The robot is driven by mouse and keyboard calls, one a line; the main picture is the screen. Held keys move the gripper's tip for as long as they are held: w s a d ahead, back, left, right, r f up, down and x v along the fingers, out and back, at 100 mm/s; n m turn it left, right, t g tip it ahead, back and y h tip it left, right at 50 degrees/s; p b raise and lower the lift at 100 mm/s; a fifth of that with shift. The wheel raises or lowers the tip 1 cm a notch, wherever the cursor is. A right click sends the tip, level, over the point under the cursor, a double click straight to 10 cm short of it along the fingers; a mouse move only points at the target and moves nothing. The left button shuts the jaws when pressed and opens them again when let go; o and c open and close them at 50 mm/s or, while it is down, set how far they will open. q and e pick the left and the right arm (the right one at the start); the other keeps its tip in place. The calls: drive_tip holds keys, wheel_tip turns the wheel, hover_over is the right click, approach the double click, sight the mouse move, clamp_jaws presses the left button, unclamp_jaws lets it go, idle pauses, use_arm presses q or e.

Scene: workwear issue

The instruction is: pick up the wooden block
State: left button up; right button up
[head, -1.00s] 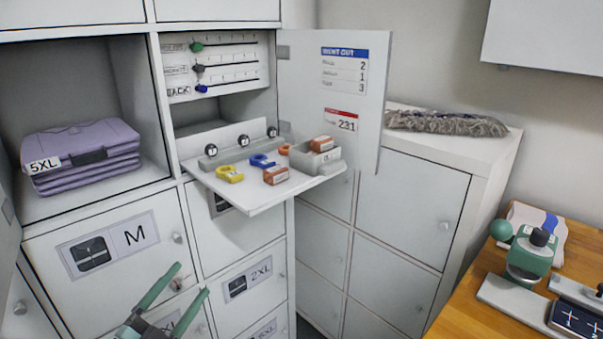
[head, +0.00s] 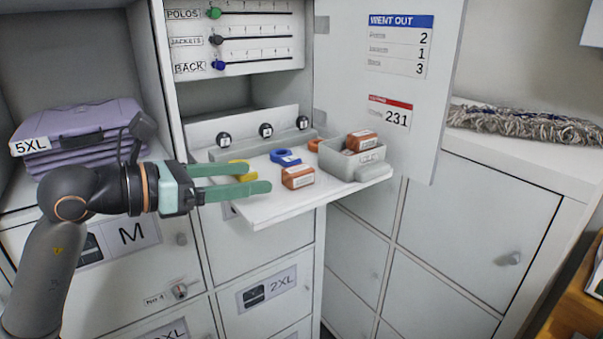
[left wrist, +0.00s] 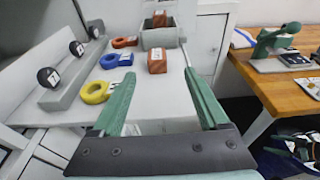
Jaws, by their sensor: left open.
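A small reddish-brown block (head: 298,178) with a white label lies on the white fold-down shelf (head: 265,212). In the left wrist view the block (left wrist: 157,62) shows just beyond the fingertips, in the gap between them. A second, similar block (head: 361,141) rests in the grey bin (head: 369,172) at the shelf's right end. My left gripper (head: 259,178), with green fingers, is open and empty, left of the first block and apart from it. My right gripper is not in view.
A yellow ring (head: 238,175) is partly hidden behind my left fingers. A blue ring (head: 285,157) and an orange ring (head: 314,145) lie behind the block. A grey rail with round black-and-white knobs (head: 265,130) runs along the back. The open door (head: 400,110) stands right.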

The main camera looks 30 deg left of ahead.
sight(286, 172)
use_arm(q)
drive_tip(key=shift+p+x, duration=0.35)
drive_tip(key=shift+x, duration=1.6)
drive_tip(key=shift+w+d, duration=0.1)
drive_tip(key=shift+w, duration=0.4)
drive_tip(key=x, duration=0.1)
drive_tip(key=p+x, duration=0.1)
drive_tip(key=x, duration=0.1)
drive_tip(key=shift+a, duration=0.2)
drive_tip(key=shift+w+d+f+p, duration=0.3)
drive_tip(key=shift+w+p, duration=0.1)
drive_tip(key=shift+w, duration=0.2)
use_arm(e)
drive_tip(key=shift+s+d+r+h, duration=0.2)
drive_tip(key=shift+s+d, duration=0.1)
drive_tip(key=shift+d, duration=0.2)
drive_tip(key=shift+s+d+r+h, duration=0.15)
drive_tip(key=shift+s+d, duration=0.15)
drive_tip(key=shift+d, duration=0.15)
use_arm(q)
drive_tip(key=shift+c, duration=0.4)
clamp_jaws()
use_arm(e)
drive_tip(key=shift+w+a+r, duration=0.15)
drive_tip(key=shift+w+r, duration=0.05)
